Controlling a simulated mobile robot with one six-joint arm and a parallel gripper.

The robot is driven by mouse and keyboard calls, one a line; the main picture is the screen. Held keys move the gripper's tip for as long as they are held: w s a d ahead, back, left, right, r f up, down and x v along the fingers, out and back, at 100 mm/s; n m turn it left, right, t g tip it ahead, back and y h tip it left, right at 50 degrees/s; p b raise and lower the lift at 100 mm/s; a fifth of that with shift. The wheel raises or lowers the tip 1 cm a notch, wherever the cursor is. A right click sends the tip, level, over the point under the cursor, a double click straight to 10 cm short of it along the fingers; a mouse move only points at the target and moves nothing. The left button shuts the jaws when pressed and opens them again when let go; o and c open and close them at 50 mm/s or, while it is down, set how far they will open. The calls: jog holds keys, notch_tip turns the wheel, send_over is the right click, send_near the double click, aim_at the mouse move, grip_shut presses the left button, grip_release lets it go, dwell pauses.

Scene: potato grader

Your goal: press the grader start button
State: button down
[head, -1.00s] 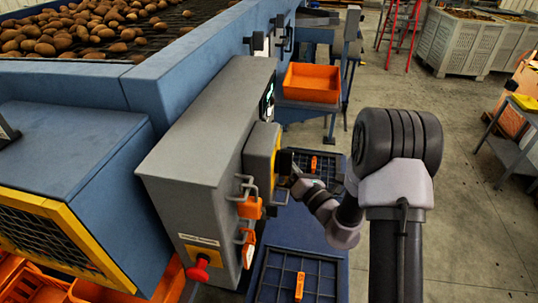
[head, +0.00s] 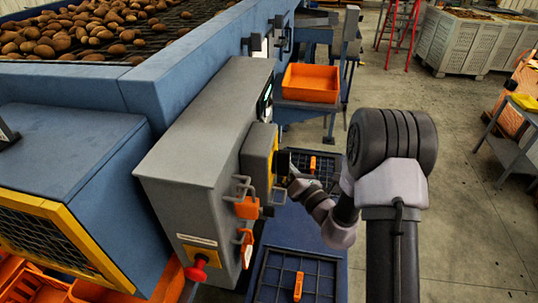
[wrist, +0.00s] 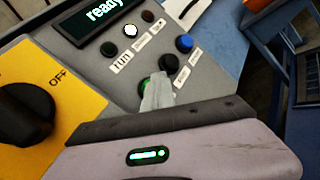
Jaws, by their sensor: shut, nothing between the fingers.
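In the wrist view, a grey control panel (wrist: 100,62) carries a green button (wrist: 144,86), partly hidden behind my gripper's tip. My gripper (wrist: 157,94) is shut and empty, its fingertips at or just over the green button. I cannot tell whether they touch it. A black button (wrist: 168,63) and a blue button (wrist: 184,43) sit farther up in the same row. The display (wrist: 108,25) reads "ready", and a white lamp (wrist: 130,30) is lit. In the head view, the grey cabinet (head: 205,130) stands left of my arm, and the fingertips are hidden there.
A black rotary knob (wrist: 25,115) marked OFF sticks out from a yellow plate. A red stop button (head: 197,270) and orange-tagged metal hasps (head: 247,208) project from the cabinet. An orange bin (head: 311,83) stands behind. Open floor (head: 475,220) lies to the right.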

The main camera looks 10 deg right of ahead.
jog(key=shift+a+r, duration=0.1)
jog(key=shift+a, duration=0.45)
dwell(0.9)
dwell(0.4)
jog(key=shift+s+f, duration=0.2)
jog(key=shift+f, duration=0.3)
jog(key=d, duration=0.2)
jog(key=d+b, duration=0.1)
jog(key=d, duration=0.1)
jog(key=shift+s, duration=0.4)
jog(key=shift+r, duration=0.1)
jog(key=shift+d, duration=0.1)
